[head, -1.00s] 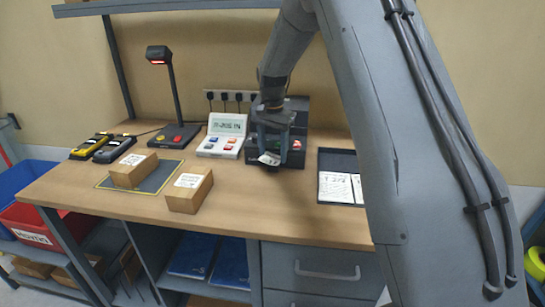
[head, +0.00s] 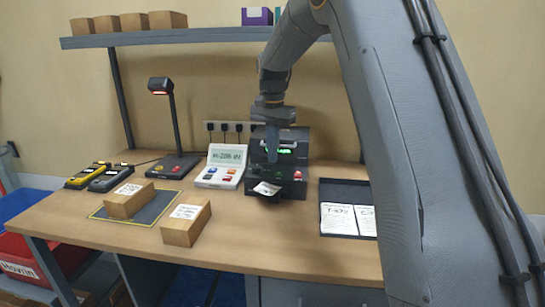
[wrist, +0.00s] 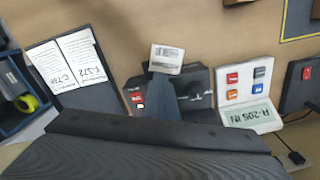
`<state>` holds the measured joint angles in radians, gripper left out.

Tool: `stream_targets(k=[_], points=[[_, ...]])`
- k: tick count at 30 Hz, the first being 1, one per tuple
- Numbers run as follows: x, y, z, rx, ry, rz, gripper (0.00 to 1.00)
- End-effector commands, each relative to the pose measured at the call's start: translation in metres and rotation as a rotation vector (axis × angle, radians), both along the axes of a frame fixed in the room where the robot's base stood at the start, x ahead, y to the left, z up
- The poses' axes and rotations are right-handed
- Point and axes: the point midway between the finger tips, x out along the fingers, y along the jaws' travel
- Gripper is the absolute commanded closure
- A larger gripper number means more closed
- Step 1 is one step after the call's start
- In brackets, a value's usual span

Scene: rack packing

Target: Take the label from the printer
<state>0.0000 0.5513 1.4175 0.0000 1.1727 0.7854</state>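The label (head: 267,188) is a small white printed slip at the front of the black printer (head: 291,190). It also shows in the wrist view (wrist: 168,54), just beyond my fingertips. My gripper (head: 272,160) is above and behind the label in the head view, in front of the printer's upper part. Its fingers look together as one narrow grey wedge, also in the wrist view (wrist: 164,76). In the head view a gap shows between the fingertips and the label. I see nothing held between the fingers.
A keypad with a display (head: 222,168) stands left of the printer, with a scanner on a stand (head: 172,160) beyond it. Two cardboard boxes (head: 186,223) are at the left front. A shelf (head: 170,37) hangs above.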

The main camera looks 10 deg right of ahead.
Motion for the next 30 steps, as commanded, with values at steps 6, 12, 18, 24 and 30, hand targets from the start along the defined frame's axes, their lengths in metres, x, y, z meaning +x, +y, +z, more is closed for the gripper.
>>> stream_targets(k=[6,12,18,24,30], points=[[0.0,0.0,-0.001,0.0,0.0,0.0,0.73],[0.0,0.0,-0.001,0.0,0.0,0.0,0.39],[0.0,0.0,-0.001,0.0,0.0,0.0,0.2],[0.0,0.0,0.0,0.0,0.0,0.0,0.2],[0.001,0.0,0.018,0.0,-0.003,0.0,0.2]])
